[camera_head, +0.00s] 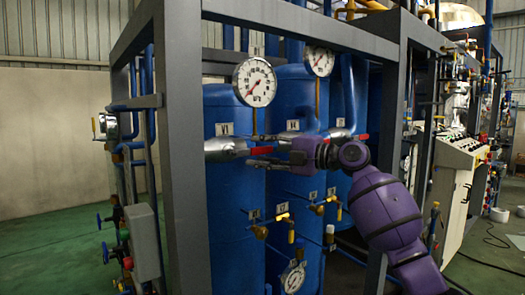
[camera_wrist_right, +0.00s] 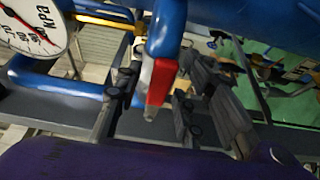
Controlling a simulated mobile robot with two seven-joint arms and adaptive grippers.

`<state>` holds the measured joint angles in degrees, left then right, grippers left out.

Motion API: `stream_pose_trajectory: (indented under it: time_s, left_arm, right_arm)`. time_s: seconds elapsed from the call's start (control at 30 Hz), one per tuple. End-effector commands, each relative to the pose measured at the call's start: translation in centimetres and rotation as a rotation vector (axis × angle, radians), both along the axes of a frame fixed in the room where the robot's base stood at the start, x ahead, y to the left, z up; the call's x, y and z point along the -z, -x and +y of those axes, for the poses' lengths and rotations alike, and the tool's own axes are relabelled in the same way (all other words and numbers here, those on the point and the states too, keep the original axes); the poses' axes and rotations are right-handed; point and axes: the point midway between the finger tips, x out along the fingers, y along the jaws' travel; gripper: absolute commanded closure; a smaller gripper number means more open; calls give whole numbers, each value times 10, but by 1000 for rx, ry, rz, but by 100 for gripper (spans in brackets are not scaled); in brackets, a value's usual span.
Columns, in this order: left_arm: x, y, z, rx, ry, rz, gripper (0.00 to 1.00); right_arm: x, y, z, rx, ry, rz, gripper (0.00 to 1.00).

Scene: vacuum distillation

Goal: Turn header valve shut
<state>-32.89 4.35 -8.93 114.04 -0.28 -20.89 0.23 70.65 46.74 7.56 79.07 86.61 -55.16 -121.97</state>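A header valve with a red lever handle (camera_head: 261,150) sits on a silver pipe (camera_head: 222,149) in front of a blue tank. In the right wrist view the red handle (camera_wrist_right: 159,82) stands between the two dark fingers, with gaps visible on either side. My right gripper (camera_head: 266,152) reaches in from the right at the handle. It is open around the handle; I cannot tell whether a finger touches it. A second red-handled valve (camera_head: 360,136) lies further right, behind my purple right arm. My left gripper is not in view.
A grey frame post (camera_head: 184,150) stands left of the valve. A round gauge (camera_head: 254,82) hangs just above it, and another gauge (camera_head: 319,61) is further right. Small yellow-handled valves (camera_head: 283,216) lie below the arm. Open green floor (camera_head: 50,260) is at left.

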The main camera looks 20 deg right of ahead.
Motion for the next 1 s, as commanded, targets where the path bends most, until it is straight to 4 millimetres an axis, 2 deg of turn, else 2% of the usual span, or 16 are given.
stream_pose_trajectory:
  time_s: [0.03,0.2,0.3,0.67,0.87,1.0]
  left_arm:
    - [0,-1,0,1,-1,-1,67]
    - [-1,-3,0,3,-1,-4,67]
    - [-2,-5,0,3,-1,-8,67]
    - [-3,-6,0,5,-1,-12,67]
    - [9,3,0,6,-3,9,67]
    - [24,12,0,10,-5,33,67]
  right_arm:
    - [0,0,0,0,0,0,68]
    - [0,0,0,0,0,0,90]
    - [0,0,0,0,0,0,100]
    - [1,0,0,-1,-7,3,100]
    - [9,0,0,-1,-58,21,100]
    - [18,-1,1,-1,-135,51,100]
